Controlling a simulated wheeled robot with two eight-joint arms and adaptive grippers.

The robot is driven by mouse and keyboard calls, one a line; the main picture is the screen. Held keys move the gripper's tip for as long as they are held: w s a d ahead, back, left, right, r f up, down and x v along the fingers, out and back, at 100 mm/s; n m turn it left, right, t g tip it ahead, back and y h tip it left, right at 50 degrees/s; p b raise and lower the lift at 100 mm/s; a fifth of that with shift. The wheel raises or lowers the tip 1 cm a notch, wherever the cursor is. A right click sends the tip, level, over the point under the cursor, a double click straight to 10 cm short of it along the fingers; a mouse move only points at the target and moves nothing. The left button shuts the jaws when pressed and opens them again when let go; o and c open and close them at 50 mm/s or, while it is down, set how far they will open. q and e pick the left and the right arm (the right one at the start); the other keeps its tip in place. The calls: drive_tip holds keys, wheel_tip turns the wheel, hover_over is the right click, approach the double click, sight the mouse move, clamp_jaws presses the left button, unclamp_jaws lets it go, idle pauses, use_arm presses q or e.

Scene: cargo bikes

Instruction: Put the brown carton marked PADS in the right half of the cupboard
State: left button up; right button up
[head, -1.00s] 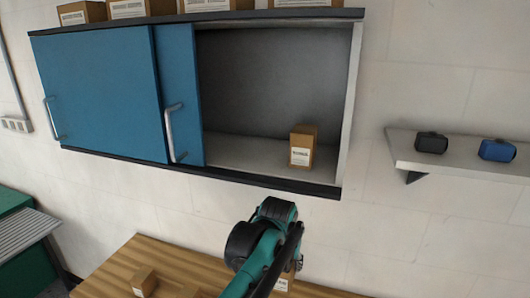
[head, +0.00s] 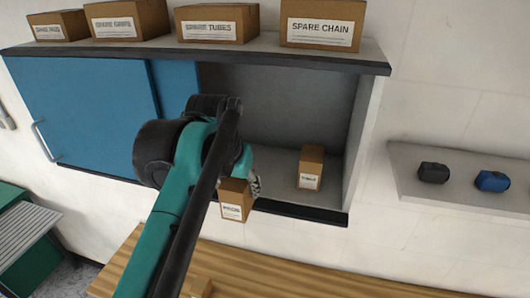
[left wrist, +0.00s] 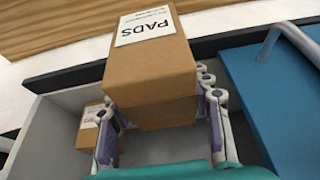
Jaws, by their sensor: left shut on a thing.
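The brown PADS carton (left wrist: 152,65) fills the middle of the left wrist view, its label facing the camera. My left gripper (left wrist: 160,125) is shut on it, one finger on each side. In the head view the carton (head: 235,200) hangs in front of the cupboard's lower edge, below my left gripper (head: 243,183). The cupboard (head: 285,100) has its right half open, with blue sliding doors (head: 85,115) at the left. My right gripper is not in view.
Another brown carton (head: 311,167) stands on the cupboard floor toward the right. Several cartons, including SPARE CHAIN (head: 322,25), stand on the cupboard top. A side shelf (head: 450,185) holds a black and a blue pouch. A wooden bench (head: 270,270) lies below.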

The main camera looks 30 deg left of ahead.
use_arm(q)
drive_tip(key=w+a, duration=0.1)
drive_tip(key=w, duration=0.2)
drive_tip(key=w+p, duration=0.1)
drive_tip(key=w, duration=0.3)
drive_tip(key=w+a+p, duration=0.1)
drive_tip(key=w, duration=0.2)
drive_tip(key=shift+w+a, duration=0.25)
drive_tip(key=shift+a, duration=0.05)
drive_tip(key=shift+w+a+p, duration=0.1)
drive_tip(key=shift+w+p, duration=0.3)
drive_tip(key=shift+w, duration=0.1)
drive_tip(key=w, duration=0.1)
drive_tip(key=w+a+p, duration=0.1)
drive_tip(key=w, duration=0.1)
drive_tip(key=shift+w, duration=0.3)
drive_tip(key=shift+w+f+p, duration=0.15)
drive_tip(key=shift+f+p, duration=0.25)
drive_tip(key=shift+f, duration=0.05)
drive_tip(key=shift+s+d+r, duration=0.1)
drive_tip(key=shift+s, duration=0.3)
drive_tip(key=shift+f, duration=0.25)
drive_tip(key=o, duration=1.3)
drive_tip(key=shift+w, duration=0.25)
